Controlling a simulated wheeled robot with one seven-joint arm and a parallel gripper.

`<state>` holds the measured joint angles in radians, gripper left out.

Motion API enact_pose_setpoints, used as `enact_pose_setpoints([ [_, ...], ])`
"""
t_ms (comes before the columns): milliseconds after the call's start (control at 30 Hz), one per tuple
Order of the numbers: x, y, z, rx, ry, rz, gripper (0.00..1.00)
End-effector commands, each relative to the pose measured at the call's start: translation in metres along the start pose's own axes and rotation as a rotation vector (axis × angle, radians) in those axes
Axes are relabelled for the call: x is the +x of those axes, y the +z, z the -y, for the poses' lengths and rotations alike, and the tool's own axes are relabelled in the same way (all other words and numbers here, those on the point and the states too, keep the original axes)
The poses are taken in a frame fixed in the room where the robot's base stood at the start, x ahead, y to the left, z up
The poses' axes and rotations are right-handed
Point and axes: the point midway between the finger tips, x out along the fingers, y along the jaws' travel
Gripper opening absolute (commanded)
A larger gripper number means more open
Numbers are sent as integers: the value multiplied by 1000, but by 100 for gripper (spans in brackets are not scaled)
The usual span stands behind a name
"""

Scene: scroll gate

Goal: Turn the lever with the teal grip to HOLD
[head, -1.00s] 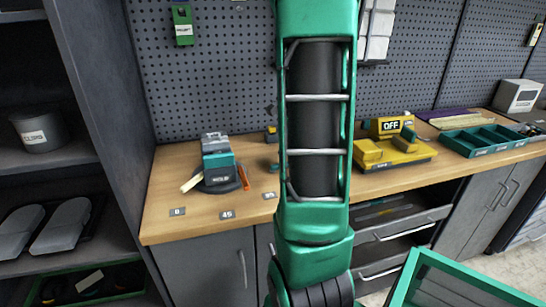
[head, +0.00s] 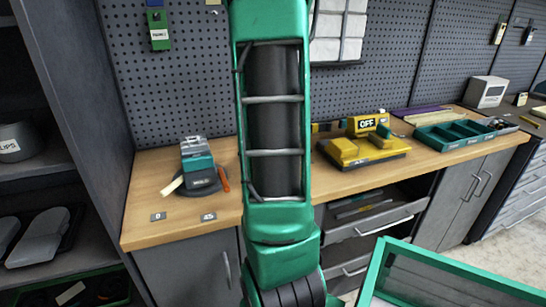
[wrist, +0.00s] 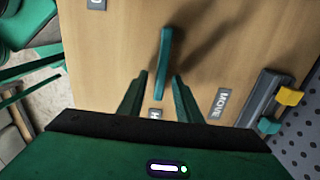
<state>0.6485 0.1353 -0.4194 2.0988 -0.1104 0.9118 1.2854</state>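In the wrist view a slim teal bar (wrist: 165,52), which looks like the lever's teal grip, stands over the wooden top. Its lower end lies between the two fingers of my gripper (wrist: 161,76). The fingers are apart, with a gap on each side of the bar; I cannot tell their height against it. A label starting with H (wrist: 155,114) shows just beyond the bar's lower end, partly hidden. A MOVE label (wrist: 222,103) lies to its right. In the head view my arm hides the lever and my gripper.
A grey block with yellow and teal parts (wrist: 270,100) stands right of MOVE. In the head view, a teal and grey device (head: 198,160) stands on the bench (head: 150,215) left of my arm. A yellow OFF unit (head: 365,148) and teal tray (head: 455,136) stand right. A drawer (head: 375,225) is open below.

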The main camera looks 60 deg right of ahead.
Motion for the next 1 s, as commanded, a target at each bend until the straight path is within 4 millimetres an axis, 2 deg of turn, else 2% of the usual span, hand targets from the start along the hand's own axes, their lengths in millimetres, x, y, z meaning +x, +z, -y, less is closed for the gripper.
enact_pose_setpoints([
  [233,-1,-2,0,3,-1,-1,31],
  [367,-10,-3,1,4,-3,-2,31],
  [800,-86,-2,1,3,-4,-2,31],
  [1000,-104,-1,0,2,0,-1,31],
])
